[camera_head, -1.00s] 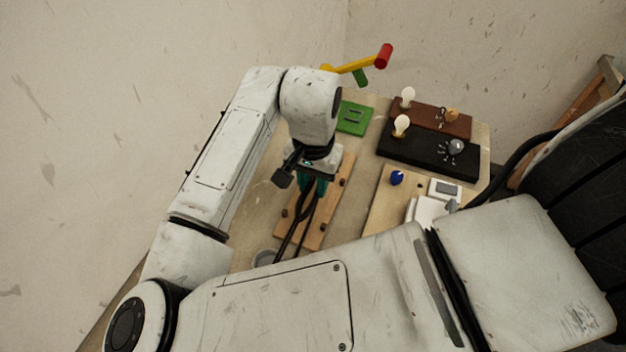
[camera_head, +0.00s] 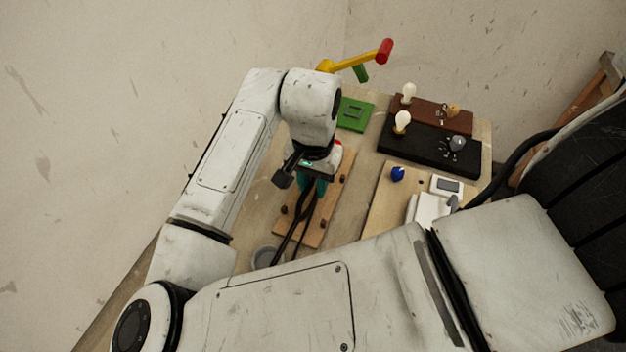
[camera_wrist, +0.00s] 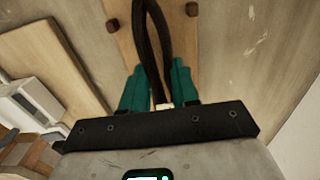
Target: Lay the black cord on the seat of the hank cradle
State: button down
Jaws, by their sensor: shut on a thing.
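My gripper (camera_head: 318,185) has teal fingers and is shut on the black cord (camera_head: 299,222). The cord hangs down from the fingers in dark strands, over the lower part of a wooden board with dark pegs (camera_head: 338,186). In the wrist view the fingers (camera_wrist: 158,95) pinch the cord near a pale end piece, and the cord (camera_wrist: 153,40) loops away above the board. A green square plate (camera_head: 353,117) with a raised slotted middle lies behind the gripper. It may be the hank cradle, but I cannot tell for sure. No cord lies on it.
A yellow arm with a red end (camera_head: 385,50) stands at the back. Black (camera_head: 425,150) and brown blocks with bulbs stand at the right. A pale board (camera_head: 385,205) with a blue knob lies in front of them. A grey round cup (camera_head: 264,256) is near the cord.

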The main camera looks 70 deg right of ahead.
dwell(0.4)
jog(key=shift+f+b, duration=0.35)
jog(key=shift+f, duration=0.15)
jog(key=shift+f, duration=0.5)
dwell(0.9)
jog(key=c, duration=0.8)
grip_release()
notch_tip(320, 180, up, 11)
jog(key=shift+f, duration=0.1)
